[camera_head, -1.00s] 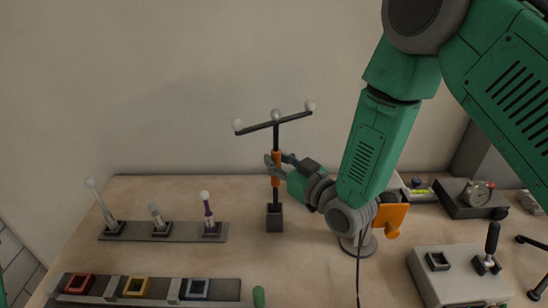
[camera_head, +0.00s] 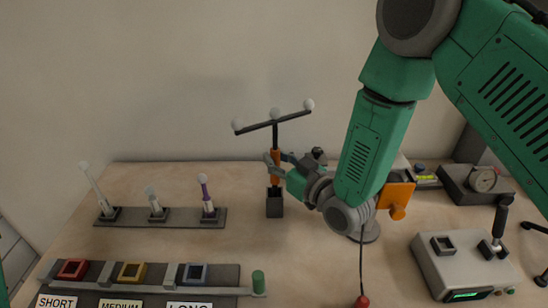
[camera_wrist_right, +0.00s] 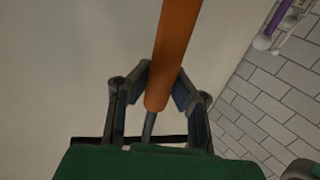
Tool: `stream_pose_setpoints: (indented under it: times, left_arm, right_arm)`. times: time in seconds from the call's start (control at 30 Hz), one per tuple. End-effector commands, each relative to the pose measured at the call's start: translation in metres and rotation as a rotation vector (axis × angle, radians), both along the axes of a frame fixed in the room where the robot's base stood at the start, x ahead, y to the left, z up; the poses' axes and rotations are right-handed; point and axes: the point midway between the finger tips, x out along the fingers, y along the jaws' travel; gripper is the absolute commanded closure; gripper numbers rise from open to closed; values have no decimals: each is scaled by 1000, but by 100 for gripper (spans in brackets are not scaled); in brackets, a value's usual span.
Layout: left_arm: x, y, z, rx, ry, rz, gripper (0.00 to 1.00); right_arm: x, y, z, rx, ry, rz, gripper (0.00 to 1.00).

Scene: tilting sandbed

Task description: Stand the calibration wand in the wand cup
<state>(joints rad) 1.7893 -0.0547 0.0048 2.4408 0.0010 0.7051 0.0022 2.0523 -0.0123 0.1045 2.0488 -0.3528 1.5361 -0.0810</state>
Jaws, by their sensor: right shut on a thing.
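The calibration wand (camera_head: 276,129) stands upright in the head view, a dark T with white balls on top and an orange handle. My right gripper (camera_head: 275,165) is shut around the handle, coming from the right. The right wrist view also shows the orange handle (camera_wrist_right: 175,50) between the fingers (camera_wrist_right: 160,88). The wand cup (camera_head: 274,206) is a dark square block on the table. The handle's lower end meets the cup's mouth, and the shaft below it is hidden, seemingly inside. My left gripper is out of view.
A rack (camera_head: 180,219) with several white-tipped sticks stands left of the cup. A labelled tray with red, yellow and blue square sockets (camera_head: 132,272) lies in front. A control box with a lever (camera_head: 464,267) and a gauge block (camera_head: 476,184) are on the right.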

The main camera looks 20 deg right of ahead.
Motion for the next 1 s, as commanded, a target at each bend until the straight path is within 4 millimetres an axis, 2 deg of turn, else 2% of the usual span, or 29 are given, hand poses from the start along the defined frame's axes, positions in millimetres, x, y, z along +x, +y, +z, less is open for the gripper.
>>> stream_pose_setpoints:
  times: [0.03,0.07,0.1,0.13,0.43,0.57,1.0]
  left_arm:
    - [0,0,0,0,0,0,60]
    - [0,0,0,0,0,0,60]
    - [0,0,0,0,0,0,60]
    - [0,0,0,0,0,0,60]
    - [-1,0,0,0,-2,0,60]
    - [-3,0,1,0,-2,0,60]
    - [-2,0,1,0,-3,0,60]
  right_arm:
    - [0,0,0,0,-1,0,100]
    - [0,0,0,0,-1,0,80]
    - [0,0,0,0,-1,0,66]
    - [0,0,0,0,-1,0,62]
    - [-1,0,0,0,1,0,62]
    - [-10,-5,-1,0,3,-1,62]
    - [-88,-39,-2,0,4,-1,62]
